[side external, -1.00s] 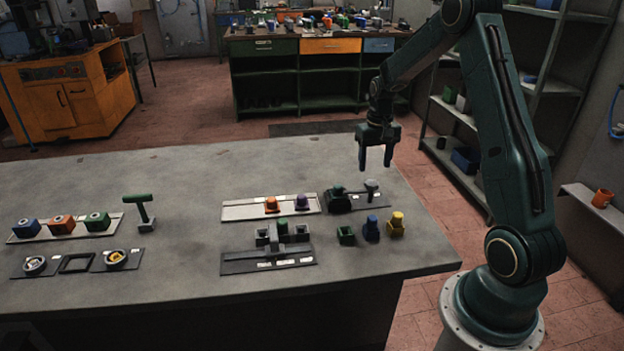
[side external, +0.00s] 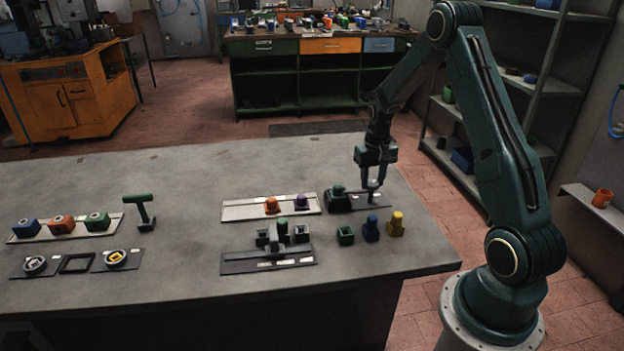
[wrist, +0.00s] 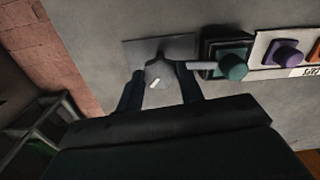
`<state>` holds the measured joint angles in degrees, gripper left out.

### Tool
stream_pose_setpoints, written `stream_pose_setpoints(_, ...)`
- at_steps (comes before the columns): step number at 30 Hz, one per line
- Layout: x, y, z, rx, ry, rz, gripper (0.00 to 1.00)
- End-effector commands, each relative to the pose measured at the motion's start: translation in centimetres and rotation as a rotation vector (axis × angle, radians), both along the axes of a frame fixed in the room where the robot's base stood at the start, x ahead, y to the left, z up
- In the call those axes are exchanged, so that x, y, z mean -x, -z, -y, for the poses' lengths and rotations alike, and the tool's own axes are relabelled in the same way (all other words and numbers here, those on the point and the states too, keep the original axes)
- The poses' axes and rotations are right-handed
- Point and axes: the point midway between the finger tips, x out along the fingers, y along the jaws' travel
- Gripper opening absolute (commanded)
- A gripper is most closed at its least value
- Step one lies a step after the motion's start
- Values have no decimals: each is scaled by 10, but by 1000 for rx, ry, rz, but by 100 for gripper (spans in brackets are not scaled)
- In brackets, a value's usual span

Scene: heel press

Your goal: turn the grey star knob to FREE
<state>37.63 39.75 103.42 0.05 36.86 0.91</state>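The grey star knob (wrist: 160,74) sits on a dark plate (wrist: 189,46) at the far right of the bench. It has a short pale mark on its top. My gripper (side external: 374,182) is down at the knob, with one finger on each side. In the wrist view my gripper (wrist: 160,70) has its fingertips against the knob's edges, and the gap between them is about the knob's width. The small lettering on the plate is not readable, and the fingers hide part of the knob in the side view.
A dark green knob block (wrist: 233,64) stands close beside the plate. A pale tray (side external: 238,211) holds an orange and a purple piece.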

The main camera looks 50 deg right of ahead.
Motion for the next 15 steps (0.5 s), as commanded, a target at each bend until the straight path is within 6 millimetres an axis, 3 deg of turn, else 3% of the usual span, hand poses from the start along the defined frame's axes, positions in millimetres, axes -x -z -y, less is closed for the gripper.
stream_pose_setpoints(1, 0, 0, 0, 0, 0, 0, 26)
stream_pose_setpoints(5, 0, 0, 0, 1, 0, 1, 0)
stream_pose_setpoints(15, 0, -1, 0, 0, -27, 1, 0)
